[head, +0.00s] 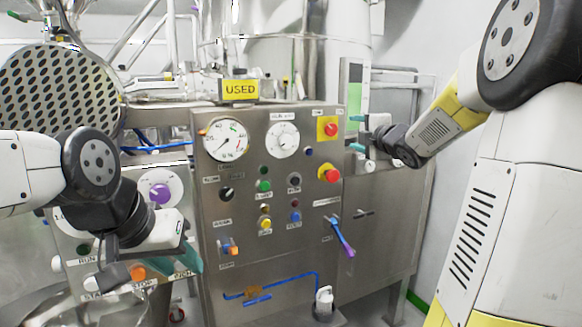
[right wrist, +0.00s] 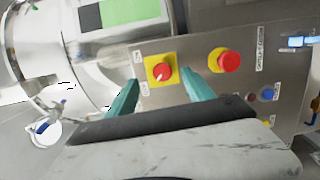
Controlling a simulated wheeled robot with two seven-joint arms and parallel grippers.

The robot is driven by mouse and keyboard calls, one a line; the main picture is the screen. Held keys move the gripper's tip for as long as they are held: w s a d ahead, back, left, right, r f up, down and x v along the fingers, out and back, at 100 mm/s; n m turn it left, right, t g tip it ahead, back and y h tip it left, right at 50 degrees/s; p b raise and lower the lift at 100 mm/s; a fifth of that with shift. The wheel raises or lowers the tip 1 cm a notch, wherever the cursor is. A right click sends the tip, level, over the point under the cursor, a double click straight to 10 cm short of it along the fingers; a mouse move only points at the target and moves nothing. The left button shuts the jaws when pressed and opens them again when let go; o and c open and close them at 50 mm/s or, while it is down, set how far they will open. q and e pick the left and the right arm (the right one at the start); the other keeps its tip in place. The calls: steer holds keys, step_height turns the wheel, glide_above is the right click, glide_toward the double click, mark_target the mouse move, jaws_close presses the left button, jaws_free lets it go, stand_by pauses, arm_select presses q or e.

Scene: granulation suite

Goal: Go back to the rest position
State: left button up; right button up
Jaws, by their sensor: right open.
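My left gripper (head: 180,260) is at the lower left in the head view, in front of the left part of the control panels. Its teal fingers overlap from this angle, so its opening cannot be made out. My right gripper (head: 357,132) is at the right edge of the steel control panel (head: 210,185), with its teal fingertips apart and nothing between them. In the right wrist view the right gripper (right wrist: 158,95) is open and empty. A red knob on a yellow plate (right wrist: 162,73) shows beyond and between its fingers.
The panel carries gauges, buttons and a red mushroom button (head: 330,173). A blue and purple lever (head: 342,240) sticks out below. A yellow USED sign (head: 240,89) stands on top. A perforated disc (head: 60,85) is at the upper left.

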steer(key=s+a+f+m+g, duration=0.3)
steer(key=s+a+f+m, duration=0.1)
steer(key=s, duration=0.7)
steer(key=s+a+f+m+g, duration=0.4)
steer(key=s+f+m, duration=0.2)
steer(key=s+m, duration=0.3)
steer(key=s+a+f+m+g, duration=0.3)
steer(key=s+m, duration=0.4)
steer(key=s, duration=0.7)
step_height(320, 180, down, 2)
steer(key=shift+a+f+g+h, duration=0.1)
steer(key=shift+a+g+h, duration=0.3)
steer(key=shift+a, duration=0.1)
